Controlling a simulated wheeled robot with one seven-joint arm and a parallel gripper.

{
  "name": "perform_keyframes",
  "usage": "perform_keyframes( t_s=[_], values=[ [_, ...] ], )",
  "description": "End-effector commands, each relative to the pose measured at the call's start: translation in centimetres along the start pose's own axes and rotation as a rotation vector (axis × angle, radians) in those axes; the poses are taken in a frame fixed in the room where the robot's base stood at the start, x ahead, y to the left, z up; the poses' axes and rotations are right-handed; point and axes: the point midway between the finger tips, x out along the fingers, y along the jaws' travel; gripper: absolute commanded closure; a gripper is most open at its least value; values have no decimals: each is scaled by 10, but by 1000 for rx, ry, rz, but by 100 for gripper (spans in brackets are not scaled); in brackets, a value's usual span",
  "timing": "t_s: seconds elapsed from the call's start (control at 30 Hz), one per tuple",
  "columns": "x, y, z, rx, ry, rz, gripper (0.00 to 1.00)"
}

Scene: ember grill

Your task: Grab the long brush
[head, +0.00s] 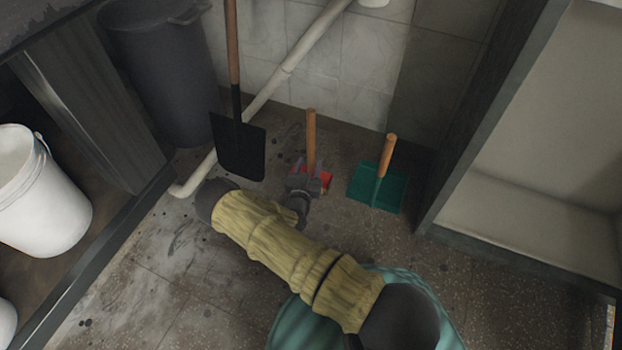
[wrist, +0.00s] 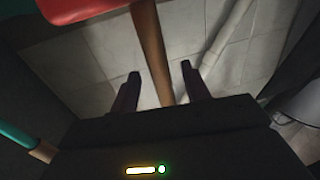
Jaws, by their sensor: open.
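The long brush appears to be the red-headed tool with a straight wooden handle (head: 311,135), upright on the floor near the back wall. Its red head (head: 327,181) is partly hidden behind my gripper (head: 308,174) in the head view. In the wrist view the red head (wrist: 85,14) is at the top left and the wooden handle (wrist: 152,50) runs down between the two fingers of my gripper (wrist: 160,72). The fingers are apart, one on each side of the handle, with gaps showing. Bristles are not visible.
A black shovel (head: 238,148) stands to the left and a green dustpan (head: 377,187) to the right. A pale pipe (head: 290,65) slants along the tiled wall. A dark bin (head: 165,85) and a white bucket (head: 40,195) are at left; a shelf unit (head: 530,200) is at right.

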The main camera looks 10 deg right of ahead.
Motion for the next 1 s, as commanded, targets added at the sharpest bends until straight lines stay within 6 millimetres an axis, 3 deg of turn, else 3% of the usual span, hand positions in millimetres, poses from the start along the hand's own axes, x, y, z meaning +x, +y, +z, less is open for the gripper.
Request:
perform_keyframes(
  t_s=[0.3,0.83,1.0],
  values=[
    [30,1,1,1,1,1,53],
    [30,1,0,1,-1,0,53],
    [30,1,0,1,-1,0,85]
  ],
)
